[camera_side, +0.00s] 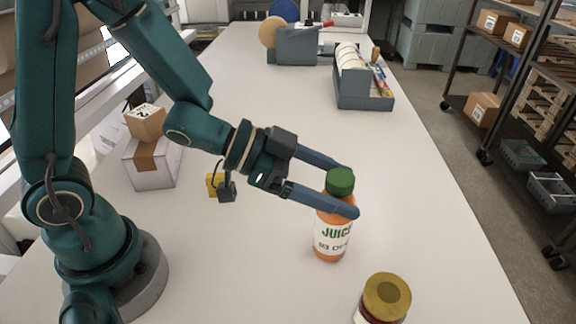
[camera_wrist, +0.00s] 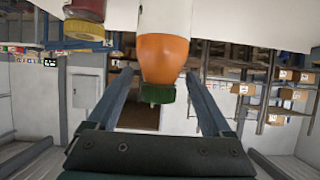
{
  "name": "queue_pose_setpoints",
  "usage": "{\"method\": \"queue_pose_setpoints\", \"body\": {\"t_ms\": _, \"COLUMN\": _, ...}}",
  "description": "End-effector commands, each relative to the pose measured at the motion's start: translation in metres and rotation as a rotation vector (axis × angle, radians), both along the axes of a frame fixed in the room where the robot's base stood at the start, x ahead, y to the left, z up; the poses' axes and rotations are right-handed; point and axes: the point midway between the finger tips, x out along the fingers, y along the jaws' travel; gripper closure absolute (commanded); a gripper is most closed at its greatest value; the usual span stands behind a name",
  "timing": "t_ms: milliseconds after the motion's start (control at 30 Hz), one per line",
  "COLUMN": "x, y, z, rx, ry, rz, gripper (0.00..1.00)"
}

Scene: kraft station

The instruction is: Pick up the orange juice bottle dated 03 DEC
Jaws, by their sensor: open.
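The orange juice bottle (camera_side: 333,232) stands upright on the white table, with a green cap and a white label reading JUICE and 03 DEC. In the wrist view the bottle (camera_wrist: 163,52) appears upside down, its green cap between my fingers. My gripper (camera_side: 350,190) is open, with one blue finger on each side of the bottle's upper part. In the wrist view my gripper (camera_wrist: 160,85) shows a gap between each finger and the bottle. The lower part of the bottle is cut off in the wrist view.
A jar with a gold lid (camera_side: 386,297) stands near the front, right of the bottle; it also shows in the wrist view (camera_wrist: 85,28). Cardboard boxes (camera_side: 151,160) are at left. A grey organizer (camera_side: 362,92) stands farther back.

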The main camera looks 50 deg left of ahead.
Motion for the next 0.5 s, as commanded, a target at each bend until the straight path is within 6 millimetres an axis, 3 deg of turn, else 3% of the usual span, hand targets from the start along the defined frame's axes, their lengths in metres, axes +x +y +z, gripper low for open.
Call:
{"method": "queue_pose_setpoints", "body": {"t_ms": 200, "x": 0.014, "y": -0.015, "z": -0.011, "rx": 0.002, "ry": 0.002, "rz": -0.003, "gripper": 0.16}}
{"method": "queue_pose_setpoints", "body": {"t_ms": 500, "x": 0.022, "y": -0.022, "z": -0.015, "rx": 0.001, "ry": 0.001, "rz": 0.0, "gripper": 0.16}}
